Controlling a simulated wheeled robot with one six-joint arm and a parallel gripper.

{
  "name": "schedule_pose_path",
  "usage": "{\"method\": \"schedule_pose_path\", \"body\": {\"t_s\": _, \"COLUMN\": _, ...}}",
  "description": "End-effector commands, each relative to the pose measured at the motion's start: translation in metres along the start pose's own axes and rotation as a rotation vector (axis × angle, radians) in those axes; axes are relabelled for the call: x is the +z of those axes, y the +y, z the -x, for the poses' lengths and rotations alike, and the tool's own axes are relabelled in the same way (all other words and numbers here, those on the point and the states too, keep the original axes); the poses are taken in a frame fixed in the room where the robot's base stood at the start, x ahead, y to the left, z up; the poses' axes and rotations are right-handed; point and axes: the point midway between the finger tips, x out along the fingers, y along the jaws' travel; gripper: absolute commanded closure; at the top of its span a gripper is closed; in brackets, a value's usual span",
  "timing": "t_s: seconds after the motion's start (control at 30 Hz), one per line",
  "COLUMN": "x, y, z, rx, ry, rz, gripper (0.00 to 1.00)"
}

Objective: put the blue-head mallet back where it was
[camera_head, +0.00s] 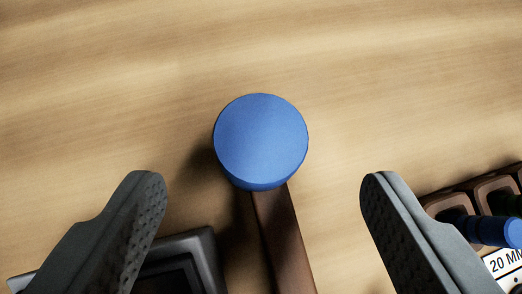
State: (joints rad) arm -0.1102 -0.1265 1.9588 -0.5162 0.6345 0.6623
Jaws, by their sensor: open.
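The blue-head mallet (261,141) is in the middle of the head camera view. Its round blue head faces the camera, and its brown handle (281,240) runs down to the bottom edge, where the rest is out of view. My gripper (257,190) is open, with one dark finger to the left of the mallet and one to the right. Both fingers are apart from the mallet, with clear gaps on each side. I cannot tell how far below the fingers the mallet lies.
A wooden surface (110,80) fills the view, bare across the upper part. A dark tray-like object (205,255) is at the lower left, partly behind the left finger. At the lower right are brown blocks, a blue cylindrical piece (492,231) and a "20 MM" label (506,262).

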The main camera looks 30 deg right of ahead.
Motion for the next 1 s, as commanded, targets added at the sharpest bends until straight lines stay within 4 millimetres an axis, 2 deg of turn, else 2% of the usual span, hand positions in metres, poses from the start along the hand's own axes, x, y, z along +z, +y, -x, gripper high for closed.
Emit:
{"method": "schedule_pose_path", "body": {"t_s": 0.3, "x": 0.005, "y": -0.001, "z": -0.040, "rx": 0.001, "ry": -0.001, "rz": 0.000, "gripper": 0.30}}
{"method": "schedule_pose_path", "body": {"t_s": 0.57, "x": 0.004, "y": -0.002, "z": -0.043, "rx": 0.000, "ry": 0.000, "rz": 0.000, "gripper": 0.30}}
{"method": "schedule_pose_path", "body": {"t_s": 0.9, "x": 0.004, "y": -0.002, "z": -0.043, "rx": 0.000, "ry": 0.000, "rz": 0.001, "gripper": 0.97}}
{"method": "schedule_pose_path", "body": {"t_s": 0.93, "x": 0.004, "y": -0.002, "z": -0.043, "rx": 0.000, "ry": 0.000, "rz": 0.001, "gripper": 1.00}}
{"method": "schedule_pose_path", "body": {"t_s": 1.0, "x": 0.004, "y": -0.002, "z": -0.042, "rx": 0.000, "ry": 0.001, "rz": 0.000, "gripper": 1.00}}
